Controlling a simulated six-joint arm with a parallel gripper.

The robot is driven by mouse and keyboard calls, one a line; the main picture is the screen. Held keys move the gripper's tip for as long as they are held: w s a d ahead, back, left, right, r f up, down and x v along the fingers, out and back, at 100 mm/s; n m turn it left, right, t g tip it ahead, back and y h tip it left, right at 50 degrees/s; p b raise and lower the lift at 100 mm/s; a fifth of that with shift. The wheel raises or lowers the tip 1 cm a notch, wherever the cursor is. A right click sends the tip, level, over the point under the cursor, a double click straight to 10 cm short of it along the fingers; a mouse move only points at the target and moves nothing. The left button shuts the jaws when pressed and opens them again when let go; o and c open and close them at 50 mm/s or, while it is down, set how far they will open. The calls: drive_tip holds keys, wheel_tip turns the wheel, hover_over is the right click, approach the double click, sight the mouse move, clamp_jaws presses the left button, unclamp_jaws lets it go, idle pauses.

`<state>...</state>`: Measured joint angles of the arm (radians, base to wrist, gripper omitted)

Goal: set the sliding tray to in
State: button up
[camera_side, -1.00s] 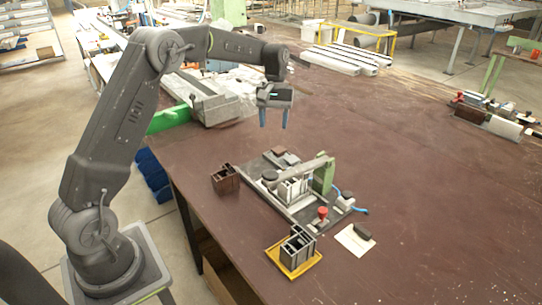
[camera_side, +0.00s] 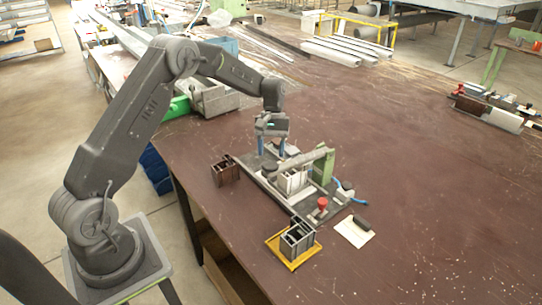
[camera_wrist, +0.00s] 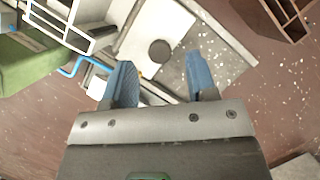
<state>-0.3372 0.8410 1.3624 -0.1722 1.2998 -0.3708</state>
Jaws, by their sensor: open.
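The clamp fixture (camera_side: 300,205) is a grey base plate on the bench with a green upright (camera_side: 323,168), a grey clamp arm and a pale profile piece (camera_side: 291,182). In the wrist view a light flat plate (camera_wrist: 135,40) with a dark round knob (camera_wrist: 161,50) lies beyond my fingers; it may be the sliding tray, but I cannot tell its position along its travel. My gripper (camera_side: 271,147) is open, fingers down, over the far end of the fixture. In the wrist view its blue fingers (camera_wrist: 161,82) are apart with nothing held. Contact cannot be told.
A brown box (camera_side: 226,172) stands left of the fixture. A yellow tray (camera_side: 273,243) holding dark profile pieces (camera_side: 297,238) is in front.

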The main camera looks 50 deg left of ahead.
drive_tip(key=shift+x, duration=1.15)
clamp_jaws()
